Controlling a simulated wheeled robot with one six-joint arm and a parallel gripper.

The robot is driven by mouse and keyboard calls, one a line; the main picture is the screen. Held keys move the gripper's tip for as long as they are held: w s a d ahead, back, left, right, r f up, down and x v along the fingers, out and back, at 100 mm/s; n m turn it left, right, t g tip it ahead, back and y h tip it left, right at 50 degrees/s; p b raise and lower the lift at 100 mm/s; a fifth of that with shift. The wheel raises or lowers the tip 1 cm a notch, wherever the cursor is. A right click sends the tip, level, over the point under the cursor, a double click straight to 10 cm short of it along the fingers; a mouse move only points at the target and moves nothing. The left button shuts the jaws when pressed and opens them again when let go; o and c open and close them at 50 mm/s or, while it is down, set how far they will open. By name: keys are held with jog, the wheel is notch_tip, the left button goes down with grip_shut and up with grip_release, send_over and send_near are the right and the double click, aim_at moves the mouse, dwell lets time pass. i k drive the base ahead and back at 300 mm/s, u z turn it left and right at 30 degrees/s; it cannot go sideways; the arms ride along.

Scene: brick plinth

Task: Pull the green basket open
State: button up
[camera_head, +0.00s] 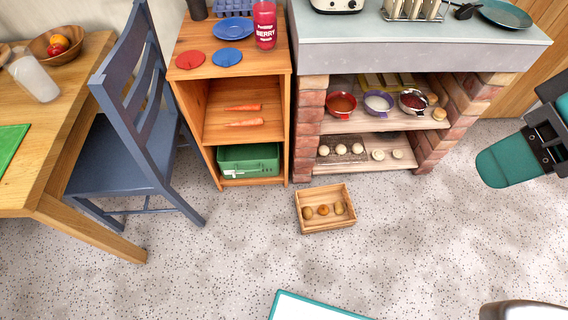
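The green basket (249,168) sits in the bottom compartment of the wooden shelf unit (200,97), below a board with two carrots. Its front faces the room and appears roughly level with the unit's front; a gap shows above its rim. Something green or pale lies inside, too small to tell. Parts of my arm, teal and black, show at the right edge, far from the basket. My gripper's fingertips cannot be made out in this view.
A blue chair (140,120) stands left of the shelf unit, beside a wooden table (58,165). A wooden crate (326,224) with several round items lies on the floor to the basket's right. The brick plinth (308,130) adjoins the unit. Speckled floor before the basket is clear.

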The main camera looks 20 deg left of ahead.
aim_at(250, 147)
jog(key=z, duration=0.15)
jog(key=i, duration=0.25)
jog(key=u, duration=1.5)
